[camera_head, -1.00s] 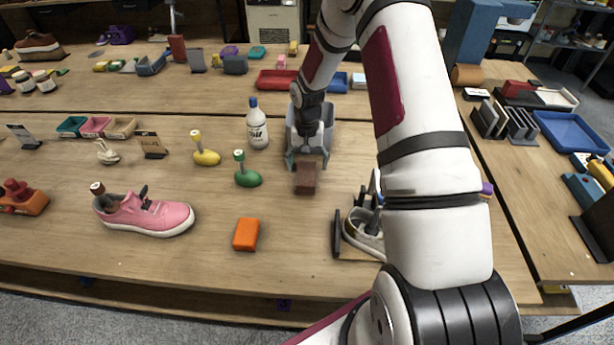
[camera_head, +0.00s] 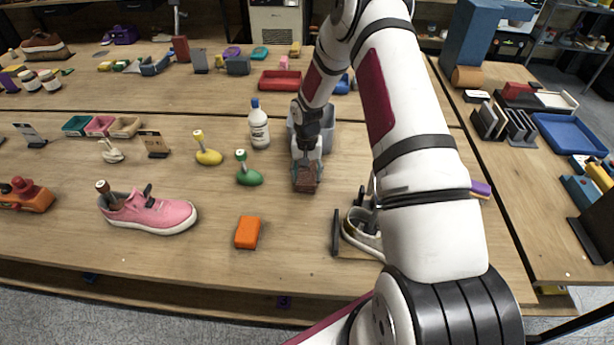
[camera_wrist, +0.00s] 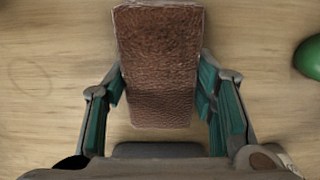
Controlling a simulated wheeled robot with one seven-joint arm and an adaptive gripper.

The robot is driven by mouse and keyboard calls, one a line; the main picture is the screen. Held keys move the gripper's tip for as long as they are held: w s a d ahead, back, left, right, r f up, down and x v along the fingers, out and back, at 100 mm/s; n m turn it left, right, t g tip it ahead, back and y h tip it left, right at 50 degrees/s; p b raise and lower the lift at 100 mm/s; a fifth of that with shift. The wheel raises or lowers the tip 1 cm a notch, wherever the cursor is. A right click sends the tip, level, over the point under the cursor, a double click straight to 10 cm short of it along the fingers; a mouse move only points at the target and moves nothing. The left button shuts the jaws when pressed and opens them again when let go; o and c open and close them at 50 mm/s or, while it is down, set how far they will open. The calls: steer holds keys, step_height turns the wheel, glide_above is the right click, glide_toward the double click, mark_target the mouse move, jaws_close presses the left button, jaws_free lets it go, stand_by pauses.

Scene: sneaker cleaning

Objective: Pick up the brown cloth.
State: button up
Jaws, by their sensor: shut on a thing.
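The brown cloth (camera_head: 306,178) is a folded, textured rectangular block at the middle of the table in the head view. My gripper (camera_head: 306,164) is above and around its back end. In the wrist view, the brown cloth (camera_wrist: 160,62) is between the two green-padded fingers of my gripper (camera_wrist: 162,88). The fingers are shut on its sides. I cannot tell whether the cloth is resting on the table or just above it. My gripper hides part of its back end in the head view.
A grey bin (camera_head: 327,138) stands right behind the gripper. A white bottle (camera_head: 259,130) and a green-based brush (camera_head: 248,173) are to the left. An orange block (camera_head: 247,232) and a pink sneaker (camera_head: 150,213) are nearer the front. A white shoe on a stand (camera_head: 359,228) is to the right.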

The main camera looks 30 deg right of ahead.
mark_target(307, 172)
step_height(307, 172, up, 10)
steer(key=shift+b, duration=0.8)
